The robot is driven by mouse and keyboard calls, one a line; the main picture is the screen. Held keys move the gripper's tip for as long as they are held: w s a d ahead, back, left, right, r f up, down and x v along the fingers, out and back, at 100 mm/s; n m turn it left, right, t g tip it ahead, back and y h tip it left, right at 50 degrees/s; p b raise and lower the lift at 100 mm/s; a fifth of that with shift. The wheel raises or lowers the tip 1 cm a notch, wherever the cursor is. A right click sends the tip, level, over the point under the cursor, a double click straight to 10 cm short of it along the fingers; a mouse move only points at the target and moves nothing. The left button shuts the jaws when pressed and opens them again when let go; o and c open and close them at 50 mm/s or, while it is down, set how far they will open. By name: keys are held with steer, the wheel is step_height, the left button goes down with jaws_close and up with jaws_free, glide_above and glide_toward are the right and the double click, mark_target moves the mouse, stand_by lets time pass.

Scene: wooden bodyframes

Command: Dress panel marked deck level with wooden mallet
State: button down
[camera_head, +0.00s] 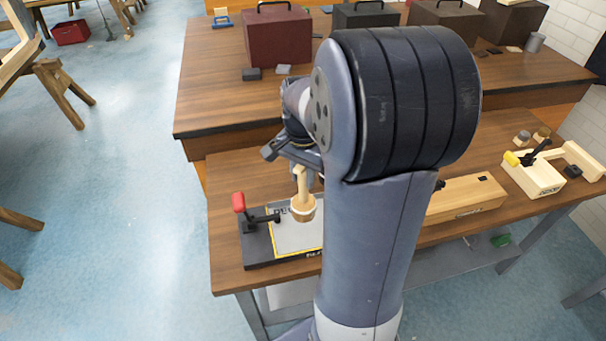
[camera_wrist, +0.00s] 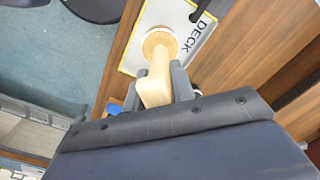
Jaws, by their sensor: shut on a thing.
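My gripper (camera_wrist: 166,84) is shut on the handle of the wooden mallet (camera_wrist: 156,60). In the head view the mallet (camera_head: 303,203) hangs with its round head low, over the grey panel. The panel (camera_head: 287,236) has a yellow edge and lies on a dark base with a red-handled clamp (camera_head: 240,203) at its left. In the wrist view the panel (camera_wrist: 187,47) shows the word DECK beside the mallet head. I cannot tell whether the head touches the panel. My arm hides the panel's right part in the head view.
A long wooden block (camera_head: 465,198) lies on the bench right of my arm. A wooden fixture with a yellow-tipped clamp (camera_head: 535,174) stands at the far right. Behind, a higher table bears a dark red case (camera_head: 277,38) and other cases. Bare bench shows behind the panel.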

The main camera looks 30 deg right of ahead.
steer(key=s+a+r+p, duration=0.1)
steer(key=s+a+r, duration=0.1)
steer(key=s, duration=0.6)
steer(key=shift+s+a, duration=0.25)
steer(key=shift+s, duration=0.05)
